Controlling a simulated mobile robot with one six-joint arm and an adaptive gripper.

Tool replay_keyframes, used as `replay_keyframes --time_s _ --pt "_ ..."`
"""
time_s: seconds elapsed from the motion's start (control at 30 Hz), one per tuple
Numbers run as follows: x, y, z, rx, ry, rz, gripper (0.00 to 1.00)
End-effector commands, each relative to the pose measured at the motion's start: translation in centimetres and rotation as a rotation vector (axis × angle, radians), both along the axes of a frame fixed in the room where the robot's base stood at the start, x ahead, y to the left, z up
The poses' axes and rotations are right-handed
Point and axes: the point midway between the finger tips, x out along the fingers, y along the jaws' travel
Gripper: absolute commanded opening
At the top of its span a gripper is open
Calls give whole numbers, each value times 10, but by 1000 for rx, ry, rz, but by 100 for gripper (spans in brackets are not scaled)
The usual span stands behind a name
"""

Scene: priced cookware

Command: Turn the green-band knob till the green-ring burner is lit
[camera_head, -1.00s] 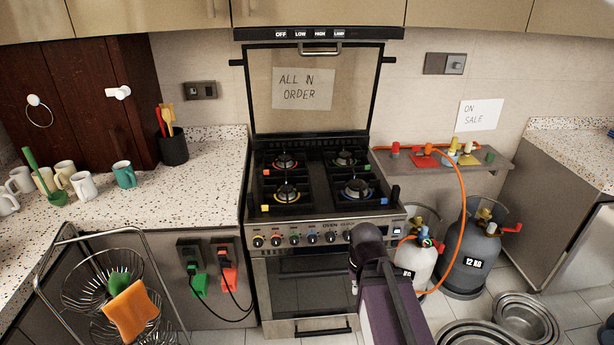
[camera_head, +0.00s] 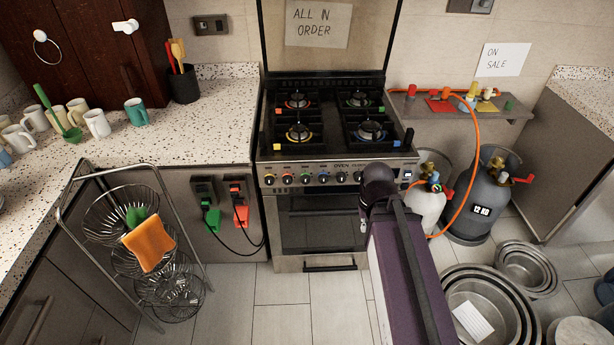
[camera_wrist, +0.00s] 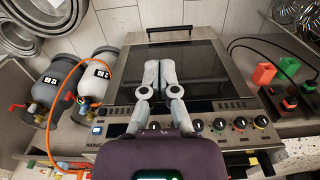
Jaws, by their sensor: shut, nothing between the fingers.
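The cooker (camera_head: 320,205) stands ahead with its lid raised. The green-ring burner (camera_head: 358,99) appears to be the back right one, beside a green marker; I make out no flame on it. A row of dark knobs (camera_head: 305,178) runs along the cooker's front; several also show in the wrist view (camera_wrist: 219,124). Their coloured bands are too small to tell surely which is green. My gripper (camera_wrist: 159,66) is shut and empty, pointing over the oven door in the wrist view. In the head view my arm mostly hides it, in front of the cooker's right part.
Two gas cylinders (camera_head: 482,205) with an orange hose (camera_head: 467,190) stand right of the cooker. Metal pans (camera_head: 480,300) lie on the floor at right. A wire basket rack (camera_head: 120,215) stands at left. Green and red plugs (camera_head: 241,215) sit on the left cabinet. Floor before the oven is clear.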

Motion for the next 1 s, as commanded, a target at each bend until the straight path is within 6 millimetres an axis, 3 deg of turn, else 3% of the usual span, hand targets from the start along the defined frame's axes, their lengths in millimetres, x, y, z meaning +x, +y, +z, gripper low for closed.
replay_keyframes --time_s 0.47,0.57,0.67,0.7,1.0 --pt "0 0 0 0 0 0 0" --pt "0 0 0 0 0 0 24" --pt "0 0 0 0 0 0 54" --pt "0 0 0 0 0 0 57" --pt "0 0 0 0 0 0 57"
